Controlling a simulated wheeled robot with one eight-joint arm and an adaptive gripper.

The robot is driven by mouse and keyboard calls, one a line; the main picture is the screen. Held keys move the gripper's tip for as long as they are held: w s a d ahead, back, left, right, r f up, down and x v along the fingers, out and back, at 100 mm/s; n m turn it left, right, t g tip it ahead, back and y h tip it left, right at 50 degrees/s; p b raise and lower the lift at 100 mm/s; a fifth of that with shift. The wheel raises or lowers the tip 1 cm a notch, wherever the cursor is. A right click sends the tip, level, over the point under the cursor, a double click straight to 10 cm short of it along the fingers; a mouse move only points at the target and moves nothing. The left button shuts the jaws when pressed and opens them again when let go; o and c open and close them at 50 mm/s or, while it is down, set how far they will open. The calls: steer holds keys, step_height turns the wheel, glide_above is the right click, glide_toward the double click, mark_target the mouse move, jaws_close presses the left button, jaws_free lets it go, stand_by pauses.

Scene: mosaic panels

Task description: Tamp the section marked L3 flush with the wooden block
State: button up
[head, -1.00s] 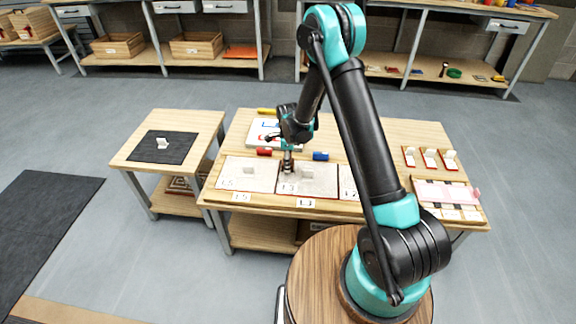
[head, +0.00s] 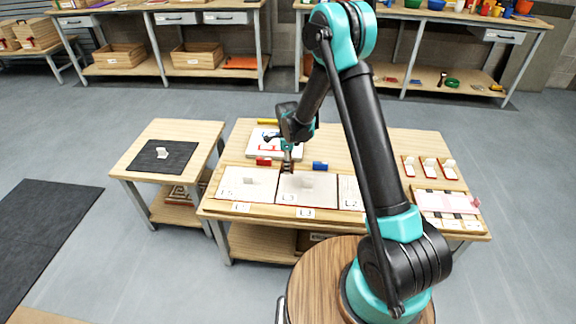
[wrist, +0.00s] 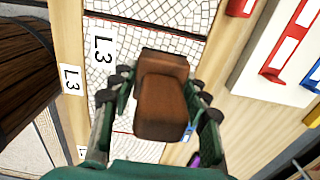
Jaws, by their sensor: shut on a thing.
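My gripper (head: 287,168) is shut on a brown wooden block (wrist: 162,95), held between its two fingers in the wrist view. The L3 section (head: 312,197) is a pale mosaic panel in the middle of the row on the table, with a small whitish piece (head: 306,182) on it. My gripper is near its far left part in the head view. In the wrist view the block covers part of the white-tiled L3 section (wrist: 122,55). The L3 marking shows on the section and on a label (wrist: 70,78) at the table edge. I cannot tell whether the block touches the tiles.
The L5 section (head: 235,193) lies left of L3 and L2 (head: 350,197) right. A red tool (head: 263,161) and a blue one (head: 320,166) lie behind the panels. Small pieces stand in red-edged holders (head: 430,172) at right. A side table (head: 185,132) stands left.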

mark_target(288, 181)
steer(key=shift+f, duration=0.1)
steer(key=shift+f, duration=2.9)
steer(key=shift+f, duration=0.45)
steer(key=shift+r, duration=3.45)
steer(key=shift+f, duration=0.15)
steer(key=shift+f, duration=2.85)
